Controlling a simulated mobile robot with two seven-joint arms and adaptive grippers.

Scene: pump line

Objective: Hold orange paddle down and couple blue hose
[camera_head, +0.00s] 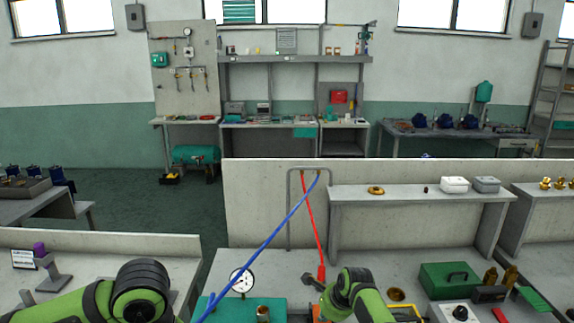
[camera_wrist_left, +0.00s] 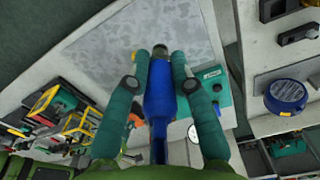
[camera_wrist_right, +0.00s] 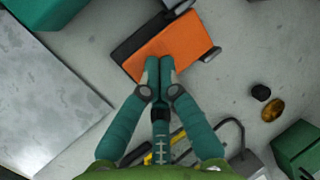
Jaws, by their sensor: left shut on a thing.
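The blue hose (camera_head: 268,240) hangs from a frame and runs down left, out of the head view's bottom edge. My left gripper (camera_wrist_left: 160,58) is shut around the hose's blue end coupling (camera_wrist_left: 158,98); its dark tip points out between the fingers. That gripper is outside the head view. The orange paddle (camera_wrist_right: 172,46) is a flat plate on a dark base on the bench. My right gripper (camera_wrist_right: 160,66) is shut and empty, its fingertips over the paddle's near edge; I cannot tell whether they press on it.
A red hose (camera_head: 311,220) hangs beside the blue one. A teal unit (camera_head: 262,305) with a round gauge (camera_head: 242,281) stands left of my right gripper. A green box (camera_head: 449,280) and brass parts (camera_head: 490,276) stand to the right. A low wall backs the bench.

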